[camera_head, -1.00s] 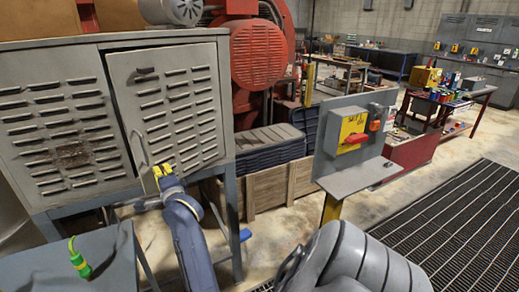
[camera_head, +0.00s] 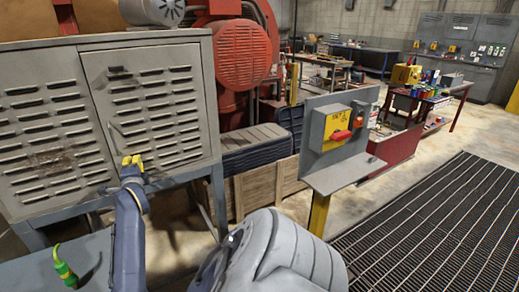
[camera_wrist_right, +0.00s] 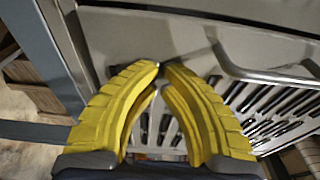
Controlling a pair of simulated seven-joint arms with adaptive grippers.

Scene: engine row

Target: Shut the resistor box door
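The resistor box (camera_head: 45,120) is a grey louvred cabinet on legs at the left of the head view. Its door (camera_head: 165,85) is the right front panel, with a bar handle (camera_head: 117,140) near its left edge. It looks almost flush, with a thin dark line along its left edge; I cannot tell if it is fully closed. My right gripper (camera_head: 132,160), with yellow fingers, is at the door's lower left, just below the handle. In the wrist view its fingertips (camera_wrist_right: 161,68) meet with nothing between them, beside the handle (camera_wrist_right: 260,74). My left gripper is out of view.
A bench (camera_head: 90,255) with a green-yellow plug (camera_head: 64,268) stands at lower left. A panel with a yellow switch box (camera_head: 343,127) stands on a post to the right. Wooden crates (camera_head: 262,188) and red machinery are behind. Floor grating lies at right.

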